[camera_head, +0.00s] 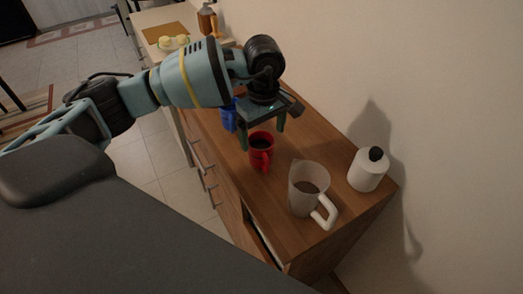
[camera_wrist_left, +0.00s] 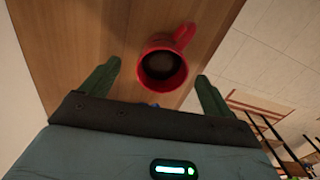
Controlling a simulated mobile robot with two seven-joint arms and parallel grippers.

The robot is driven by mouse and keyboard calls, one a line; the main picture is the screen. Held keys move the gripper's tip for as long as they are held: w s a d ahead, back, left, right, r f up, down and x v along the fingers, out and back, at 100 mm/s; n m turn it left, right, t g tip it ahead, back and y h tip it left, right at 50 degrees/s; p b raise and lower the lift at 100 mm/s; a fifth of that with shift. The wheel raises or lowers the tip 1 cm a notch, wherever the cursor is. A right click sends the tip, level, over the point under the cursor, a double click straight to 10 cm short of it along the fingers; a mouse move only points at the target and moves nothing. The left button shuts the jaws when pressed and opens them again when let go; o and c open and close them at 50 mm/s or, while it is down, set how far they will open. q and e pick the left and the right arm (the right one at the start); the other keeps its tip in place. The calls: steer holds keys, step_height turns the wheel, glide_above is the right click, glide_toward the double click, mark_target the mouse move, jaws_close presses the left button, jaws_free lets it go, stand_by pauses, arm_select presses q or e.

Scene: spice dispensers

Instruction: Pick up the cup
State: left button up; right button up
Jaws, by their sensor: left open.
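A red cup (camera_head: 261,152) with dark contents stands upright on the wooden cabinet top, with its handle facing the front. My left gripper (camera_head: 262,139) is open above and around the far side of the cup, fingers pointing down. In the left wrist view the cup (camera_wrist_left: 165,68) shows beyond the fingertips and between their lines, with its handle at the upper right. The open left gripper (camera_wrist_left: 158,80) appears empty there. I cannot tell whether a finger touches the cup. My right gripper is not in view.
A translucent pitcher (camera_head: 307,188) with a white handle stands to the right of the cup. A white bottle with a black cap (camera_head: 367,170) stands near the wall. A blue object (camera_head: 228,117) is behind the gripper. The wooden cabinet top (camera_head: 335,146) has bare room toward the wall.

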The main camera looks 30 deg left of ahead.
mark_target(261, 145)
arm_select(q)
steer(key=shift+s+f, duration=0.1)
steer(key=shift+f, duration=0.5)
step_height(261, 145, down, 3)
steer(key=shift+a+f+p, duration=0.15)
steer(key=shift+f+p, duration=0.05)
steer(key=shift+p, duration=0.15)
steer(key=shift+f, duration=0.4)
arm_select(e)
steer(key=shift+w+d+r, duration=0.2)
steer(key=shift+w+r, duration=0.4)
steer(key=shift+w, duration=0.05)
arm_select(q)
steer(key=c, duration=1.3)
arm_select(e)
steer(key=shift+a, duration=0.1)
arm_select(q)
steer(key=shift+r, duration=0.25)
